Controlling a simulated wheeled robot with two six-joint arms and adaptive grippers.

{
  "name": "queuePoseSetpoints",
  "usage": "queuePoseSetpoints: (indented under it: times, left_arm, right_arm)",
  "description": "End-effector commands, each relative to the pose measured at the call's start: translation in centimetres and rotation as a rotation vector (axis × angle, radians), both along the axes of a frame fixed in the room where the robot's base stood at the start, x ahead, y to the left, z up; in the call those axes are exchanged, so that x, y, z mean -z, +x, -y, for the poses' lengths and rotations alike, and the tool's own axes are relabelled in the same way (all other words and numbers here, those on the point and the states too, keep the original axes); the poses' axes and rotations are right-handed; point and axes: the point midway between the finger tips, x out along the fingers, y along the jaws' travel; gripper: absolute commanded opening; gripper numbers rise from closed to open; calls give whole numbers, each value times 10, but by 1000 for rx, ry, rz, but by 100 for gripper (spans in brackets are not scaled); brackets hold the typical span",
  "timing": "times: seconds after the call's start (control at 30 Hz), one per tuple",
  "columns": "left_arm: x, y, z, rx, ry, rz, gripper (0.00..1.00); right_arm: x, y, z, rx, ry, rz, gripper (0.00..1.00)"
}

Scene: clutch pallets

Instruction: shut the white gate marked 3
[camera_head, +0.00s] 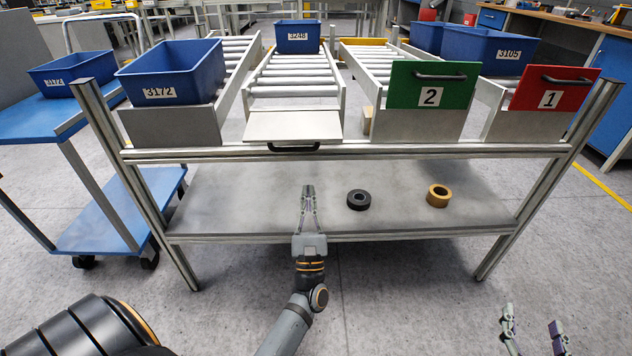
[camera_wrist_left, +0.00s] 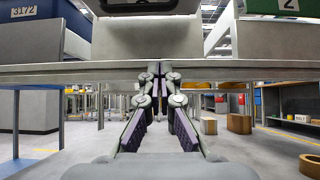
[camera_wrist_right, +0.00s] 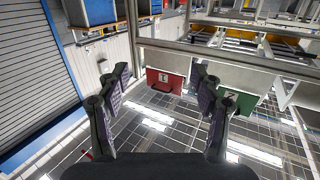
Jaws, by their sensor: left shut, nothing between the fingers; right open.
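The white gate (camera_head: 293,125) is folded down flat at the front end of the second lane from the left, its dark handle (camera_head: 293,148) at the near edge. No number shows on it. In the left wrist view the dark handle (camera_wrist_left: 138,6) shows at the top, above the fingers. My left gripper (camera_head: 308,190) is shut and empty, below and in front of the gate, apart from it. Its closed fingers also show in the left wrist view (camera_wrist_left: 160,72). My right gripper (camera_head: 533,328) is open and empty at the lower right, far from the gate.
A green gate (camera_head: 432,85) marked 2 and a red gate (camera_head: 553,88) marked 1 stand upright to the right. A blue bin (camera_head: 298,37) sits further up the white gate's lane. The frame's front rail (camera_head: 400,151) runs below the gates. Tape rolls (camera_head: 358,199) lie on the lower shelf.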

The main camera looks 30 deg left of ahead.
Motion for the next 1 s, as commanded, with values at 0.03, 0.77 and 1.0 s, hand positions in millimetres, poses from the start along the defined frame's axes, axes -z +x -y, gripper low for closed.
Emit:
queuePoseSetpoints:
  times: [0.03,0.77,1.0]
  left_arm:
    - [-6,5,-3,1,2,3,0]
    - [-79,31,-18,0,2,-5,0]
    - [-80,29,-17,0,3,-4,0]
  right_arm:
    - [-1,0,0,0,0,4,66]
    - [29,-7,-1,-3,2,-113,66]
    - [29,-7,-1,-3,2,-113,66]
